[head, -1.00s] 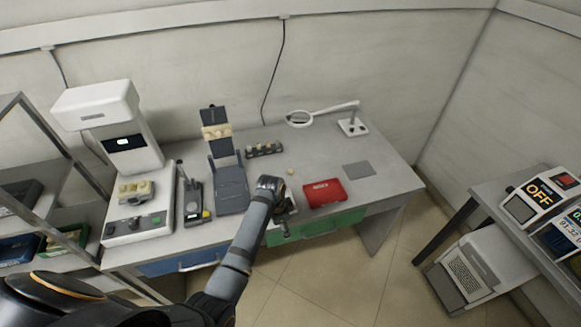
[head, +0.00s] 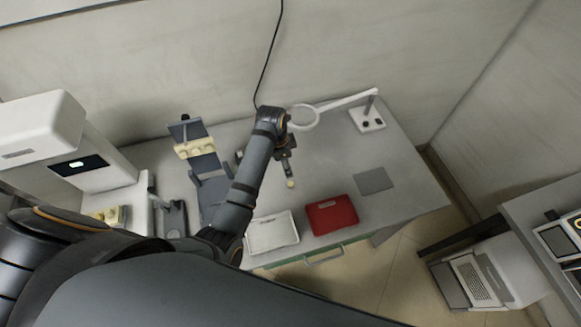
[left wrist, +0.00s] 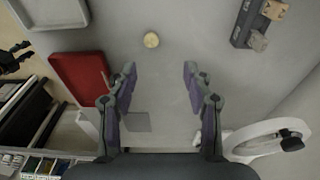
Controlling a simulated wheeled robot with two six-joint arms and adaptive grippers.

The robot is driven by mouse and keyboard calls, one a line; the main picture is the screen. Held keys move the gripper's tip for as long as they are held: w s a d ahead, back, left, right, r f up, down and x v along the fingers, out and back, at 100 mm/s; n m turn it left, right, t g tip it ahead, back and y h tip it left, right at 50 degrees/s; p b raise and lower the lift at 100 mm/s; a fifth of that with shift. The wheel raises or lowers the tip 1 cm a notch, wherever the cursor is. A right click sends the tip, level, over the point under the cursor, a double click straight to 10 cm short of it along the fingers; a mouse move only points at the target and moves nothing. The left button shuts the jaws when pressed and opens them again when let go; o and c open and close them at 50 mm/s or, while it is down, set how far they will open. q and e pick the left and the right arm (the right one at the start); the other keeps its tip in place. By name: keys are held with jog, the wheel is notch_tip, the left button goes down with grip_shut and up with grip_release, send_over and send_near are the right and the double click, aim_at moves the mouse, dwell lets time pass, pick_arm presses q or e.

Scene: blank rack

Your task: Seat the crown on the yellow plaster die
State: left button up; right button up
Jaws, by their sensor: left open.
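A small round cream piece, apparently the crown (head: 291,183), lies on the grey table; it also shows in the left wrist view (left wrist: 151,40). My left gripper (head: 286,167) is above the table close to it. In the left wrist view its two fingers (left wrist: 158,76) are apart with nothing between them, and the crown lies beyond the tips. A dark die rack (left wrist: 243,27) shows at the upper right there, with a tan block (left wrist: 258,42) and a paler block (left wrist: 274,9); I cannot tell which is the yellow die.
A white tray (head: 272,234) and a red case (head: 331,214) lie along the front edge. A magnifier lamp (head: 367,119) stands at back right, and a grey mat (head: 373,181) lies right. An articulator (head: 197,148) stands left. Table around the crown is clear.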

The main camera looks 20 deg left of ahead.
aim_at(290, 183)
pick_arm(q)
jog(key=s+f, duration=0.1)
jog(key=d+f, duration=0.1)
jog(key=f, duration=0.1)
jog(key=shift+s+d+p, duration=0.1)
jog(key=shift+s+p, duration=0.2)
jog(key=shift+s, duration=0.05)
jog(key=shift+w+f, duration=0.45)
jog(key=shift+f, duration=0.35)
jog(key=shift+f+p, duration=0.4)
jog(key=shift+f, duration=0.2)
jog(key=f, duration=0.2)
jog(key=shift+s+d+f, duration=0.15)
jog(key=shift+s+f, duration=0.05)
jog(key=shift+f, duration=0.55)
jog(key=shift+w+f, duration=0.2)
jog(key=shift+s, duration=0.1)
jog(key=c, duration=0.7)
jog(key=shift+c, duration=0.7)
pick_arm(e)
jog(key=s+r, duration=0.1)
jog(key=s, duration=0.1)
jog(key=shift+s+d+r, duration=0.3)
jog(key=shift+d+r, duration=0.05)
